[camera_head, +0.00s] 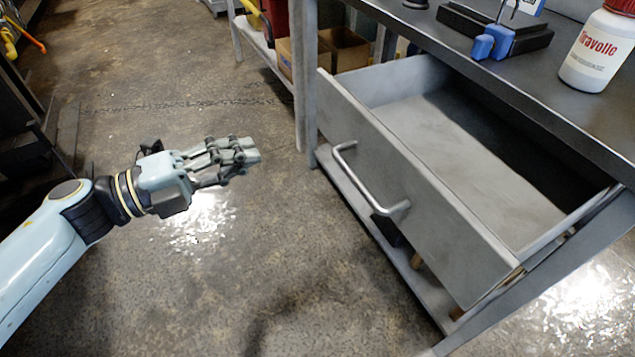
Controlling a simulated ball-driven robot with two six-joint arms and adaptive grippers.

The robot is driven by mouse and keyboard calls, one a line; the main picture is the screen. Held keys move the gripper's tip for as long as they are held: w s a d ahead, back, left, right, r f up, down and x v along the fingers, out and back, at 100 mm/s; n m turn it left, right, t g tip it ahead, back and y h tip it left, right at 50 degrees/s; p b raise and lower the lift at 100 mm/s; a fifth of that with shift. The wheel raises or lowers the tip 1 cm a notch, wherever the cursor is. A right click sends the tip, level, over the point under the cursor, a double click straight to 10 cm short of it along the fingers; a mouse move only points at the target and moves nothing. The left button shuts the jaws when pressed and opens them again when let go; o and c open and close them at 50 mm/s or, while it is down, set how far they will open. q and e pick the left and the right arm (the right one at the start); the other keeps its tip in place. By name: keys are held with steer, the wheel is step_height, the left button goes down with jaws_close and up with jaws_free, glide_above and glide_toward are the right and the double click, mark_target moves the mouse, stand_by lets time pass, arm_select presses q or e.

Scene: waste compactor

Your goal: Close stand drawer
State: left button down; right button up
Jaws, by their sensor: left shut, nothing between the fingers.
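The stand drawer (425,190) is grey metal and is pulled well out from under the dark top of the stand (455,45). Its inside looks empty. A bar handle (368,180) is fixed to its front, which faces left and toward me. My left gripper (252,152) is shut and empty, in the air to the left of the drawer front and apart from it. My right gripper is not in view.
A white bottle with a red cap (598,52) and a black and blue device (495,35) stand on the stand's top. Cardboard boxes (340,48) are behind the stand. The concrete floor (200,85) around my left gripper is clear. Dark metal equipment (25,130) is at the left edge.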

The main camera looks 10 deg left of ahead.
arm_select(q)
steer(key=f, duration=0.1)
steer(key=b, duration=0.1)
glide_toward(342, 124)
steer(key=x, duration=0.6)
steer(key=shift+w+d, duration=0.15)
steer(key=shift+d, duration=0.2)
steer(key=shift+w+d, duration=0.1)
steer(key=shift+d, duration=0.05)
steer(key=shift+w+d, duration=0.1)
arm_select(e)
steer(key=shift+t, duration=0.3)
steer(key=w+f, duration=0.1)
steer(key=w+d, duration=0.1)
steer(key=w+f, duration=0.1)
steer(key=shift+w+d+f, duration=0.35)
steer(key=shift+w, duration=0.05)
arm_select(q)
steer(key=shift+w+b, duration=0.1)
steer(key=shift+b, duration=0.2)
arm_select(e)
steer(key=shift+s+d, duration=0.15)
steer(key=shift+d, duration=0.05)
